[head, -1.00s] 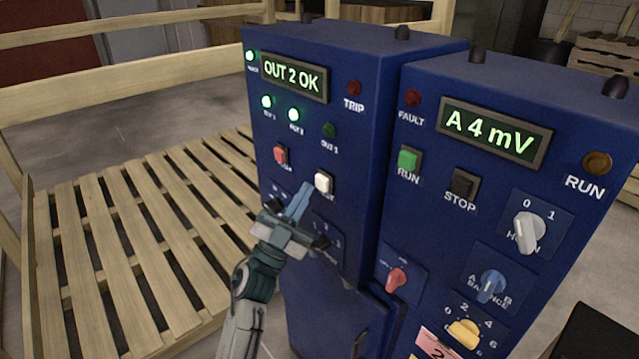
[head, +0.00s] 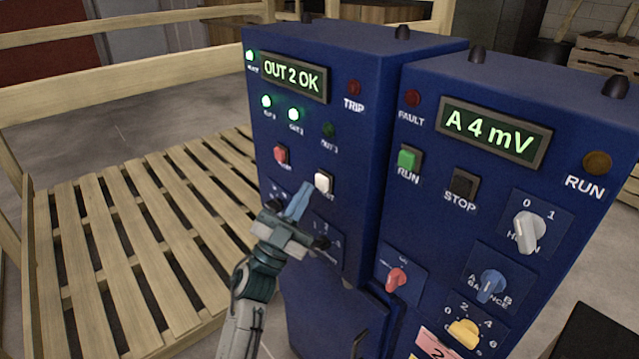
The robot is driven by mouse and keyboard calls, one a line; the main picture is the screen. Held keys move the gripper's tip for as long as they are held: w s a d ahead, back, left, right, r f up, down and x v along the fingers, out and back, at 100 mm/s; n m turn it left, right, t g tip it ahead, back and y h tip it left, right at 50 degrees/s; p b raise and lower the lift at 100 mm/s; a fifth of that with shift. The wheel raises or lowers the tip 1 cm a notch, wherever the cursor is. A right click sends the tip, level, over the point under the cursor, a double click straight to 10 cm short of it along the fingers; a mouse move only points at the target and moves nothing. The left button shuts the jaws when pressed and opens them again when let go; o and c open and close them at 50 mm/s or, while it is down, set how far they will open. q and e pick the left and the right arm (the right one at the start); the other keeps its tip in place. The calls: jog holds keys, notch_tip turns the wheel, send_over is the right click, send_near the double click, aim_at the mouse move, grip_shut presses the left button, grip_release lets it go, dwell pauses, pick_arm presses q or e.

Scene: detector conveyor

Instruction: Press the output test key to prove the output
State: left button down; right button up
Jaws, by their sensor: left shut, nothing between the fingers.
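The white key (head: 323,182) sits on the left blue cabinet (head: 350,130), its label partly hidden by my gripper. My left gripper (head: 305,190) is shut and empty, its blue-grey fingertips just left of and below the white key; I cannot tell whether they touch it. The display (head: 293,78) above reads "OUT 2 OK". Two green lamps under it are lit (head: 266,101) (head: 293,114), and the third, OUT 3 lamp (head: 329,130), is dark. The TRIP lamp (head: 354,88) is dark red. My right gripper is not in view.
A red key (head: 281,155) is left of the white key. The right cabinet (head: 440,185) carries a display reading "A 4 mV", a green RUN key (head: 409,159), a black STOP key (head: 464,184) and several knobs. A slatted wooden pallet (head: 150,235) stands at the left.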

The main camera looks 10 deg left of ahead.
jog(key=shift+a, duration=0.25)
pick_arm(q)
jog(key=shift+w, duration=0.1)
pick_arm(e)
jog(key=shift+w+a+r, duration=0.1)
pick_arm(q)
jog(key=shift+w+d, duration=0.25)
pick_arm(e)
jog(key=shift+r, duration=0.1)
pick_arm(q)
jog(key=shift+w+d, duration=0.1)
jog(key=shift+w, duration=0.05)
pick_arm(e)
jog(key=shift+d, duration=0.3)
